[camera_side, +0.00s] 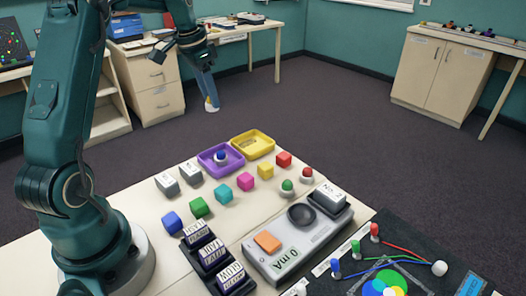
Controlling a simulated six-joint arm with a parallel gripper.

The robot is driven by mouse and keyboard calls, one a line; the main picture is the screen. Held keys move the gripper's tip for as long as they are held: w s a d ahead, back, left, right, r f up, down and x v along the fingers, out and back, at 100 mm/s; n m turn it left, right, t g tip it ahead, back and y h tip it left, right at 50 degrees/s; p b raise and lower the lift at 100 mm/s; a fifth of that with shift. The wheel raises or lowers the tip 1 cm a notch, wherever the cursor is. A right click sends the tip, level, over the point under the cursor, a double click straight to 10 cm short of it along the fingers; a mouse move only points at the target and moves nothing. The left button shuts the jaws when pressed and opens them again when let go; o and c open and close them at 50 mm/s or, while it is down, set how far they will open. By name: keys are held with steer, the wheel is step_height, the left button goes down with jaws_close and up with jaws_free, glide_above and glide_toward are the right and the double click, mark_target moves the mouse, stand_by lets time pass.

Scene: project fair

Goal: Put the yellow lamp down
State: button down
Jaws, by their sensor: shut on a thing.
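My gripper (208,94) hangs at the upper middle, above and behind the far edge of the table. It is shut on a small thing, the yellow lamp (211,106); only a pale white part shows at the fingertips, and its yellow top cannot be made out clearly. A yellow tray (264,152) stands at the table's far edge, with no lamp in it. A purple tray (229,172) beside it holds a blue lamp (221,157). A green lamp (287,187) and a red lamp (306,176) stand at the right of the table.
Bare tabletop lies between the cubes and meter.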

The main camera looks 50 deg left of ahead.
steer(key=a, duration=0.2)
glide_above(254, 146)
steer(key=s, duration=0.1)
steer(key=shift+n, duration=0.4)
steer(key=x, duration=0.2)
steer(key=s+x, duration=0.1)
steer(key=x, duration=0.4)
steer(key=shift+s+d+f, duration=0.15)
steer(key=shift+s+f, duration=0.15)
steer(key=shift+s+x, duration=0.2)
steer(key=shift+x, duration=0.8)
steer(key=shift+s+x, duration=0.2)
steer(key=shift+x, duration=0.8)
steer(key=shift+d+f, duration=0.15)
steer(key=shift+c, duration=2.4)
jaws_free()
